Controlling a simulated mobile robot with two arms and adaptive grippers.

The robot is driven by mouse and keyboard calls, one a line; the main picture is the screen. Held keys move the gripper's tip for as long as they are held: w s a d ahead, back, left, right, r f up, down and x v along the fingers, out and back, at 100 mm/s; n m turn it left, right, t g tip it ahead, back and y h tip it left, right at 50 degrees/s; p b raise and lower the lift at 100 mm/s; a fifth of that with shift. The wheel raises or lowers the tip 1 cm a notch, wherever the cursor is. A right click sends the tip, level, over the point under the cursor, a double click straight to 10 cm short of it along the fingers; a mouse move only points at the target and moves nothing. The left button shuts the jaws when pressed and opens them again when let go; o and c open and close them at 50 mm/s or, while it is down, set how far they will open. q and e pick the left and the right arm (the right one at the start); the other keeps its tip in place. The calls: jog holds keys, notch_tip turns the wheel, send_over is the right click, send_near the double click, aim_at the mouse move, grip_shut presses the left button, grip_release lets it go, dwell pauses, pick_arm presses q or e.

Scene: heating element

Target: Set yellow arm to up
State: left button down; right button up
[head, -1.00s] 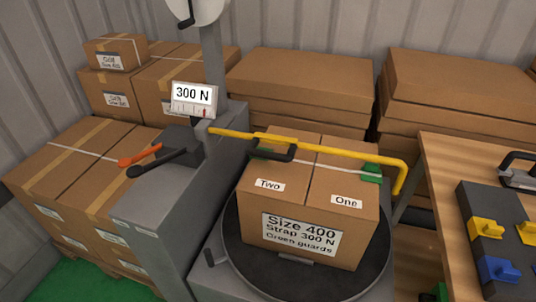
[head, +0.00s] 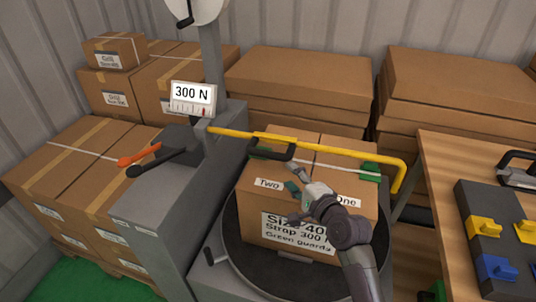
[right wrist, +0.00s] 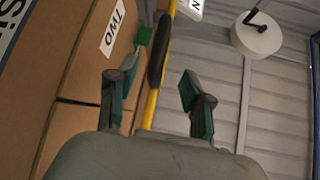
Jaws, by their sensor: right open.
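The yellow arm (head: 345,150) runs roughly level from the grey machine column across the top of the boxes and bends down at its right end. A black handle (head: 272,153) is fixed on it near the boxes' top left. My right gripper (head: 293,190) is in front of the labelled boxes, below the yellow arm and handle, apart from them. In the right wrist view the open fingers (right wrist: 155,95) show, with the yellow arm (right wrist: 152,105) and black handle (right wrist: 158,50) between and beyond them. My left gripper is not in view.
The strapped boxes (head: 255,205) stand on a round dark turntable (head: 235,255). Orange (head: 140,155) and black levers sit on the grey machine at left. A 300 N display (head: 192,98) is above. A wooden table (head: 440,175) with coloured blocks stands at right. Stacked cartons (head: 300,85) fill the back.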

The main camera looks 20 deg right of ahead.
aim_at(272, 158)
jog(key=x, duration=1.3)
jog(key=shift+w, duration=0.25)
jog(key=shift+c, duration=0.2)
grip_shut()
